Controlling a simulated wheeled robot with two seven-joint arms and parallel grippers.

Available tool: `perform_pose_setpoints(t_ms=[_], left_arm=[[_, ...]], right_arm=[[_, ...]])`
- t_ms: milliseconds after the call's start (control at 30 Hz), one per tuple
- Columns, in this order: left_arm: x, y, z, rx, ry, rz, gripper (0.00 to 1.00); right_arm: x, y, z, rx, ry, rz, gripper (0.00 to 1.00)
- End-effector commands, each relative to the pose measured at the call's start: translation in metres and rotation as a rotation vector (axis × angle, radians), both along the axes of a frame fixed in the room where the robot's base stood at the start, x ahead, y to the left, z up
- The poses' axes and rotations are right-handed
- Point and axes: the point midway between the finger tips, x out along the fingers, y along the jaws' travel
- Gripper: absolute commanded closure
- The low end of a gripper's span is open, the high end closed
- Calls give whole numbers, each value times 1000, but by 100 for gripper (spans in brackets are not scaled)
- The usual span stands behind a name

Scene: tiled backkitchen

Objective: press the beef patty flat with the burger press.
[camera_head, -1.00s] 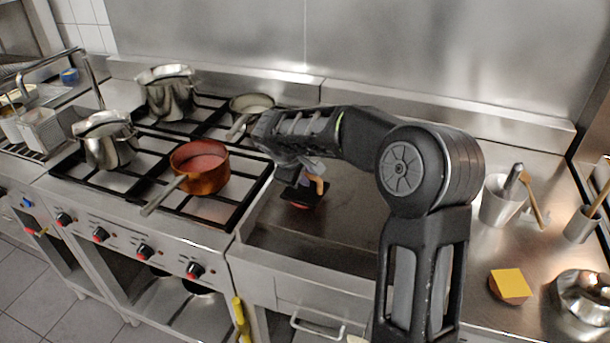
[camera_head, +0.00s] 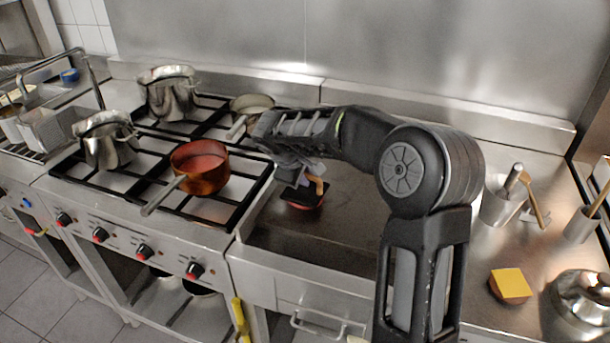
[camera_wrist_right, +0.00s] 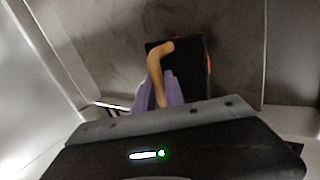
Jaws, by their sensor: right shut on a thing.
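The burger press has a dark square plate (camera_head: 299,193) and a wooden handle (camera_head: 318,184). It is on the griddle, just right of the stove. My right gripper (camera_head: 298,174) is shut on the handle. In the right wrist view the curved handle (camera_wrist_right: 155,70) stands between the purple fingers, with the black plate (camera_wrist_right: 190,62) beyond. The red beef patty (camera_head: 308,206) lies under the plate, with only a rim showing along its front and right. A thin red edge (camera_wrist_right: 209,75) also shows in the right wrist view. The rest of the patty is hidden. My left gripper is out of view.
The griddle surface (camera_head: 330,240) is bare around the press. A copper saucepan (camera_head: 200,177) and steel pots stand on the burners at left. At right, a bun with cheese (camera_head: 510,286) and utensil holders stand on the counter.

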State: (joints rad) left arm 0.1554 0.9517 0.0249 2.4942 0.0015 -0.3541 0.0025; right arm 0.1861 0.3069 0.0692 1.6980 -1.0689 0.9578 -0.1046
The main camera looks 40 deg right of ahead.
Motion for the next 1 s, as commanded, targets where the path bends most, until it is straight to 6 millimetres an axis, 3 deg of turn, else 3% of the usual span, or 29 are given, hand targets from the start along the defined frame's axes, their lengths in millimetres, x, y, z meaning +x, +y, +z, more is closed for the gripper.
perform_pose_setpoints(t_ms=[800,1000], left_arm=[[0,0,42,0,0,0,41],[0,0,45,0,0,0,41]], right_arm=[[0,0,64,0,-2,0,100],[0,0,70,0,-1,1,100]])
